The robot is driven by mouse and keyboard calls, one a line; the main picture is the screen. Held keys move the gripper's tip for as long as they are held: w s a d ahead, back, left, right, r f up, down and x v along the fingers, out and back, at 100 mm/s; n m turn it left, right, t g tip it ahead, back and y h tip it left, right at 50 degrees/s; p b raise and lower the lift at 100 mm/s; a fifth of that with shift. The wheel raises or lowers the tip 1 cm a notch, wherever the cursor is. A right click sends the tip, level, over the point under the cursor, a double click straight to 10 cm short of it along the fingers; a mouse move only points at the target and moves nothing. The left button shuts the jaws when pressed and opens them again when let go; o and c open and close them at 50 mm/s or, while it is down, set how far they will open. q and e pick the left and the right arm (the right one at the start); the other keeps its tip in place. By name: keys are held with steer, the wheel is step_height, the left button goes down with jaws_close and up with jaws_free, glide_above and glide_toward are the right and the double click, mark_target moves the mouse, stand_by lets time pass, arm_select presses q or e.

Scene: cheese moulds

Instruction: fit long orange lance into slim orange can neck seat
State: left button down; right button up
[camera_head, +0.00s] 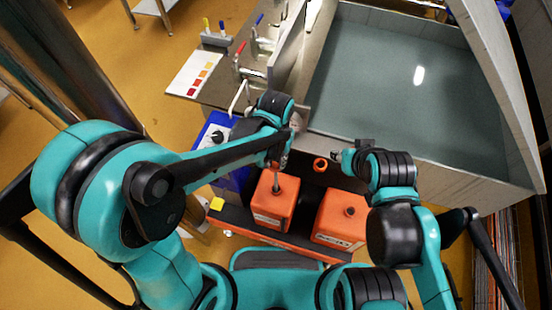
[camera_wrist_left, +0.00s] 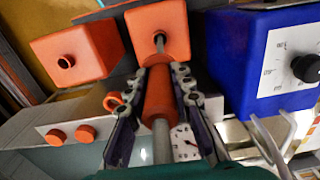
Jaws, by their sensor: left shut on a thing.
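The slim orange can (camera_head: 270,211) stands on the dark-topped cart, left of a wider orange can (camera_head: 336,225). My left gripper (camera_head: 279,158) is above the slim can, shut on the orange sleeve (camera_wrist_left: 158,95) of the long lance. The lance's grey shaft (camera_head: 276,184) points down to the slim can's top. In the left wrist view its far end meets the neck area of the slim can (camera_wrist_left: 176,28); how deep it sits cannot be told. My right gripper (camera_head: 338,156) is beside a small orange ring (camera_head: 320,164); its jaws are too small to read.
A blue box with a black dial (camera_wrist_left: 262,65) stands close beside the slim can. The wider can (camera_wrist_left: 88,60) is on its other side. A large grey-walled vat (camera_head: 440,170) lies behind the cart. A colour-patch board (camera_head: 187,72) is at the back left.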

mark_target(276, 185)
arm_select(q)
steer(key=shift+f+b, duration=5.6)
steer(key=shift+f, duration=1.05)
steer(key=shift+f+b, duration=0.6)
steer(key=shift+f, duration=2.25)
steer(key=c, duration=1.3)
jaws_free()
steer(key=shift+o, duration=0.2)
